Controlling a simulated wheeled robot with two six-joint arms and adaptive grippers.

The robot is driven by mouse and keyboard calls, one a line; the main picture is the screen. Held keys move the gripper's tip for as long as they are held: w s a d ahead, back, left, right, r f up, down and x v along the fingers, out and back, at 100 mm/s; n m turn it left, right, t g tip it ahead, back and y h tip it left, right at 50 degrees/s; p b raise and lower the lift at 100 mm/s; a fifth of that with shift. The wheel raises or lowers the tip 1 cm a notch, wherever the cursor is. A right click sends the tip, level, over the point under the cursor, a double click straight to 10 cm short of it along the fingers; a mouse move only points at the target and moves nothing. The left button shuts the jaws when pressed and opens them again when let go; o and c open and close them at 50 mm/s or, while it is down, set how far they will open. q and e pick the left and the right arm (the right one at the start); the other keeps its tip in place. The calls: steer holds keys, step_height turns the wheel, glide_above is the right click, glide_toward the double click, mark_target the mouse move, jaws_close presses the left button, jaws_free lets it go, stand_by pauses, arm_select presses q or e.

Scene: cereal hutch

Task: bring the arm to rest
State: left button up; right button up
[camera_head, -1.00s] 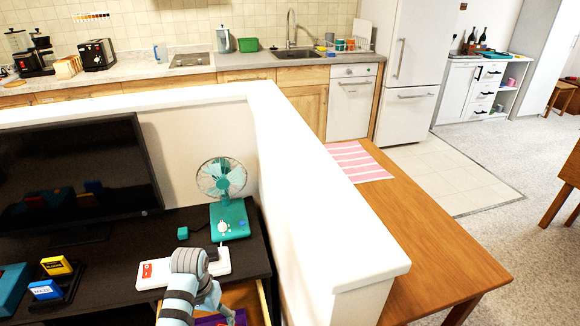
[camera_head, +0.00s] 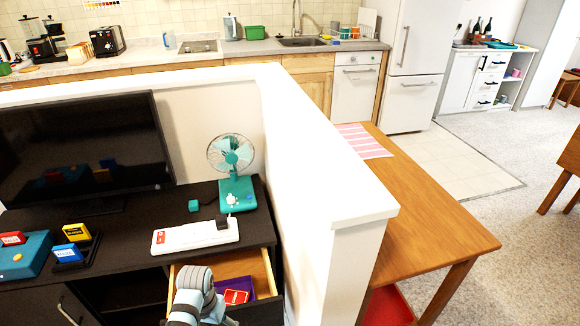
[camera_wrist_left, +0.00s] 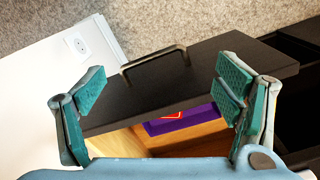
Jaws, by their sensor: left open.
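My left arm (camera_head: 196,296) shows at the bottom of the head view, over the front of the pulled-out drawer (camera_head: 253,266); its fingers cannot be made out there. In the left wrist view my left gripper (camera_wrist_left: 160,92) is open, with its teal-padded fingers wide apart and nothing between them. Beyond the fingers is the dark drawer front (camera_wrist_left: 218,80) with its bar handle (camera_wrist_left: 153,60). My right gripper is not in view.
The open drawer holds a purple tray (camera_head: 246,285) with a red item (camera_head: 236,297). On the dark desk are a white power strip (camera_head: 195,238), a teal fan (camera_head: 236,190) and a monitor (camera_head: 85,150). A white half wall (camera_head: 310,160) stands right of the desk.

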arm_select(q)
steer(key=s+a+f+b, duration=0.3)
steer(key=s+f, duration=0.9)
steer(key=f, duration=0.2)
steer(key=s+a+f+b, duration=0.3)
steer(key=s+f, duration=0.9)
steer(key=f, duration=0.2)
steer(key=s+a+f+t+b, duration=0.1)
steer(key=s+f, duration=0.1)
steer(key=s, duration=0.5)
steer(key=s+a+f+b, duration=0.1)
steer(key=s+f+b, duration=0.15)
steer(key=s, duration=0.35)
step_height(320, 180, up, 15)
steer(key=s+d+n+p, duration=0.1)
steer(key=p, duration=1.5)
steer(key=shift+f+y, duration=0.15)
steer(key=shift+y, duration=0.15)
